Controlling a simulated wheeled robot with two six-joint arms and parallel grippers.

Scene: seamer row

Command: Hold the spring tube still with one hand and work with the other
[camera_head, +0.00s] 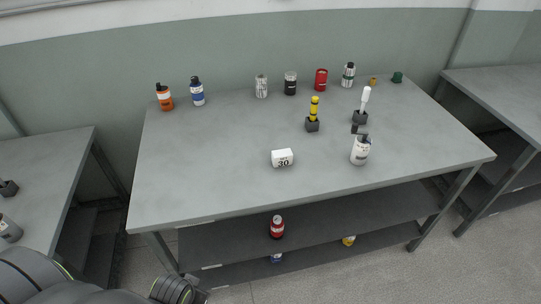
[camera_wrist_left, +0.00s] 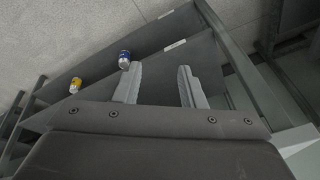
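Two upright pieces in dark blocks stand on the table, and I cannot tell for sure which is the spring tube. One is a yellow piece with dark bands (camera_head: 314,108), near the middle. The other is a white tube-like piece (camera_head: 365,97), farther right. My left gripper (camera_wrist_left: 160,70) shows in the left wrist view with its two grey fingers apart and nothing between them. In the head view my left arm is low at the bottom left, in front of the table and away from both pieces. My right gripper is not in view.
The grey table (camera_head: 220,165) has clear room at its left and front. A white block marked 30 (camera_head: 282,158) and a white canister with a dark top (camera_head: 360,153) stand near the front. Several cans line the back, including a red can (camera_head: 321,80). A lower shelf (camera_head: 330,235) holds cans.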

